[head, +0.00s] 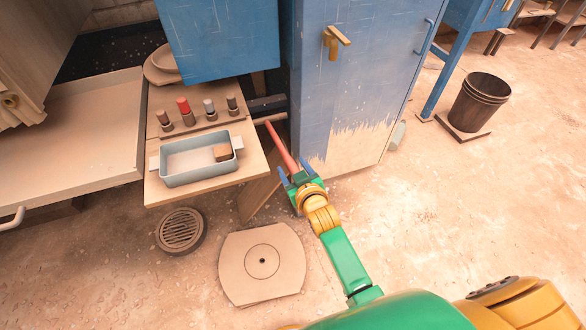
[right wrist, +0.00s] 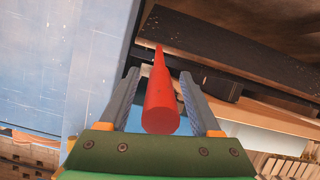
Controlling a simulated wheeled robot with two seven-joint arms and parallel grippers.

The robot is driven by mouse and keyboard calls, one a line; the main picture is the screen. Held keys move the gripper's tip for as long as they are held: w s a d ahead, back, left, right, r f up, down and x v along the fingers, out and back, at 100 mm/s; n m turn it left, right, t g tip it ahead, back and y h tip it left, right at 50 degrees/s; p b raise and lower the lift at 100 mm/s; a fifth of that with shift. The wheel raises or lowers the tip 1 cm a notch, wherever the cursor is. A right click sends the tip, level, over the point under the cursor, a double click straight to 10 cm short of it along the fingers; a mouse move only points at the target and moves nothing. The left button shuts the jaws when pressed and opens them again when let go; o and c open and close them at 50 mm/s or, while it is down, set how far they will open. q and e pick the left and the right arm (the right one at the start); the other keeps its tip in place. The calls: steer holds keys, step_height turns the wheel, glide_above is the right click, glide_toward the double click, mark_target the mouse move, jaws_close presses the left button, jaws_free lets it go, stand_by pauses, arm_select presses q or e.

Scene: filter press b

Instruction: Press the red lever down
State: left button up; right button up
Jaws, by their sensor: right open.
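The red lever (head: 281,149) sticks out from beside the wooden shelf toward me in the head view, between the shelf and the blue cabinet. In the right wrist view the red lever (right wrist: 160,95) points at the camera, its thick rounded end between the two fingers. My right gripper (head: 294,178) is at the lever's near end in the head view. In the right wrist view my right gripper (right wrist: 160,105) is open, with a finger on each side of the lever and visible gaps. My left gripper is not in view.
The wooden shelf (head: 152,192) holds a light blue tray (head: 201,178) and several small knobs, one red-topped. A blue cabinet (head: 365,60) stands right of the lever. A round floor plate (head: 235,270) and a drain grate (head: 181,231) lie below. A dark bin (head: 478,103) stands at the right.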

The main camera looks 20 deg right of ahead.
jaws_close()
stand_by(1.3)
